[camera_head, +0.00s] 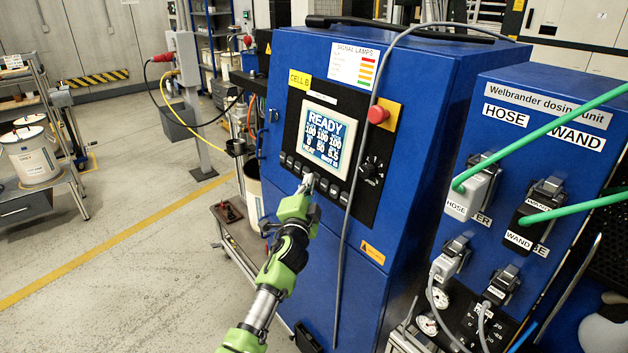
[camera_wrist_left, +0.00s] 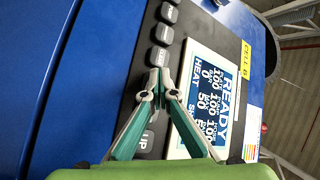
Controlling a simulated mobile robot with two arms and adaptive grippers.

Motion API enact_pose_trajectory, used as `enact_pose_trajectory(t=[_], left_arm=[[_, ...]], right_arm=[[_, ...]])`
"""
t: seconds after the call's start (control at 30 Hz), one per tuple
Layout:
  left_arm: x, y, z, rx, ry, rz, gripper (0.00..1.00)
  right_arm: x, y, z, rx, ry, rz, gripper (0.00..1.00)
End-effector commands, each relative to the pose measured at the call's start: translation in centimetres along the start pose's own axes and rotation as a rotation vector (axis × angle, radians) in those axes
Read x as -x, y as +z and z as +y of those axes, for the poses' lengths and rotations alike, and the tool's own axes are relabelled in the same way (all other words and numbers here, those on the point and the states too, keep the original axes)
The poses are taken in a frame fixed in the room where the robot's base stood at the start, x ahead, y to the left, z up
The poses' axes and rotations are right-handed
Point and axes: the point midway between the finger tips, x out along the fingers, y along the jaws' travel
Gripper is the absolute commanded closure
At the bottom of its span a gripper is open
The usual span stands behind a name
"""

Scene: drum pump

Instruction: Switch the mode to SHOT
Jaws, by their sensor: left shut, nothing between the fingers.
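The control panel's lit display (camera_head: 326,133) reads READY with rows of numbers below; the wrist view also shows the display (camera_wrist_left: 208,103), with HEAT on it. Small text at its lower right is hard to read. A row of dark buttons (camera_head: 325,184) runs under the display. In the wrist view, several buttons (camera_wrist_left: 164,34) show beside the display, and one is marked UP (camera_wrist_left: 149,141). My left gripper (camera_head: 307,181) is shut and empty, its tips at the button row; the wrist view shows its tips (camera_wrist_left: 158,80) over a button they partly hide. I cannot tell whether they touch. My right gripper is out of view.
A red stop button (camera_head: 378,114) and a dark rotary knob (camera_head: 372,170) sit right of the display. A grey cable (camera_head: 354,185) hangs down the cabinet front. Green hoses (camera_head: 540,130) plug into the dosing unit at right.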

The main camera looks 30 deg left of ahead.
Motion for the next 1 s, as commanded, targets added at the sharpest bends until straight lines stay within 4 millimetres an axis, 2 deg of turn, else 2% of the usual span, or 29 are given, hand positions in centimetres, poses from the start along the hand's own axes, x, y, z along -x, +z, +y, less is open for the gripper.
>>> enact_pose_trajectory(t=[0.47,0.83,1.0], left_arm=[[1.1,0.7,-0.9,-0.001,0.0,0.001,1.0],[1.3,0.9,-0.9,0.0,0.0,0.001,1.0],[2.2,1.5,-1.8,-0.001,0.001,0.0,1.0]], right_arm=[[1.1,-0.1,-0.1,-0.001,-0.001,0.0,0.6],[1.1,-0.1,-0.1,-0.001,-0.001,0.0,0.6],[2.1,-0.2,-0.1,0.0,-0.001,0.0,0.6]])
